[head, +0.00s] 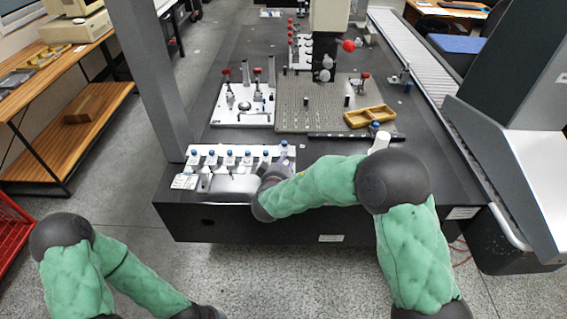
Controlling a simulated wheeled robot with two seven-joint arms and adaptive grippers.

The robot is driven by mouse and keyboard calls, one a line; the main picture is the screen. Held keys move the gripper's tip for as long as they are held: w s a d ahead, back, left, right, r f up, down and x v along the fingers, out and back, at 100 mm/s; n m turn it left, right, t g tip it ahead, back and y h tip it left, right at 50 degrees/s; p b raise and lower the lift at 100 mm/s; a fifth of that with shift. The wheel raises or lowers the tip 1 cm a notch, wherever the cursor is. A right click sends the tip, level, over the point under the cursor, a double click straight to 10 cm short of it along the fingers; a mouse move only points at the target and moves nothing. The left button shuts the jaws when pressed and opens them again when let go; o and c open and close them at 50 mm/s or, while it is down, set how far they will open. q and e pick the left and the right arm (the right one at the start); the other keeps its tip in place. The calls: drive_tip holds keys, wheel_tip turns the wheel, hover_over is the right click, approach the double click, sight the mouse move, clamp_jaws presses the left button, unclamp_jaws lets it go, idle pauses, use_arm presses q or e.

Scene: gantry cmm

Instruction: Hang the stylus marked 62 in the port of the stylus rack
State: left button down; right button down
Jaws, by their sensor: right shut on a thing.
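The white stylus rack (222,151) stands at the front left of the dark granite table. Several blue-topped styli (229,159) stand in a row along it, and their marks are too small to read. My right gripper (207,180) reaches in from the right, low along the front of the rack. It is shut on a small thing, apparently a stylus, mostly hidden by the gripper. Which rack port is free cannot be made out. My left arm is folded at the bottom left, and its gripper is outside the view.
A white fixture plate (240,112) and a grey grid plate (300,118) lie behind the rack. A yellow tray (369,117) sits on the grid plate. The machine's column (327,30) with its probe hangs above. A grey upright post rises just left of the rack.

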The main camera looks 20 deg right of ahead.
drive_tip(key=shift+f, duration=0.25)
idle(0.4)
drive_tip(key=c, duration=0.8)
unclamp_jaws()
drive_tip(key=shift+s, duration=0.1)
drive_tip(key=v, duration=1.1)
drive_tip(key=shift+s+r, duration=0.3)
drive_tip(key=shift+r, duration=0.05)
drive_tip(key=shift+a, duration=0.15)
